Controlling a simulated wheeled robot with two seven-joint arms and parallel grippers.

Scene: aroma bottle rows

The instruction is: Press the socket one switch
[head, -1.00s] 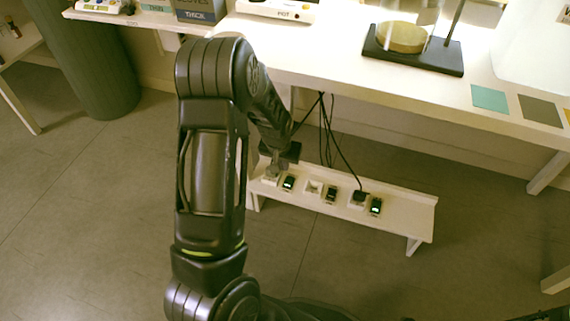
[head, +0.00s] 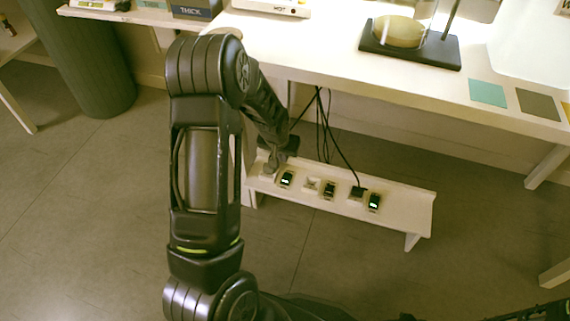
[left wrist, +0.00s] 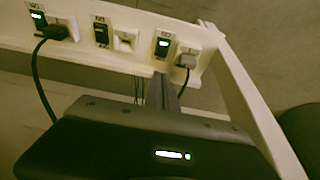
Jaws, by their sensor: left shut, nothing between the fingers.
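A low white bench (head: 418,208) carries a row of sockets and switches. From the left in the head view come a socket with a grey plug, a green-lit switch (head: 287,178), an empty socket (head: 312,184), a dark switch (head: 329,190), a socket with a black plug (head: 357,192), and another green-lit switch (head: 374,202). The labels are too small to read. My left gripper (head: 271,162) is shut and empty at the row's left end. In the left wrist view its fingers (left wrist: 161,88) point toward the nearer green-lit switch (left wrist: 163,46), beside the grey plug (left wrist: 186,60). Contact cannot be told.
The white table (head: 330,70) overhangs behind the bench, with a black stand (head: 410,48) on top. Black cables (head: 325,125) hang between table and bench. A dark green bin (head: 85,60) stands at the left. Floor in front of the bench is open.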

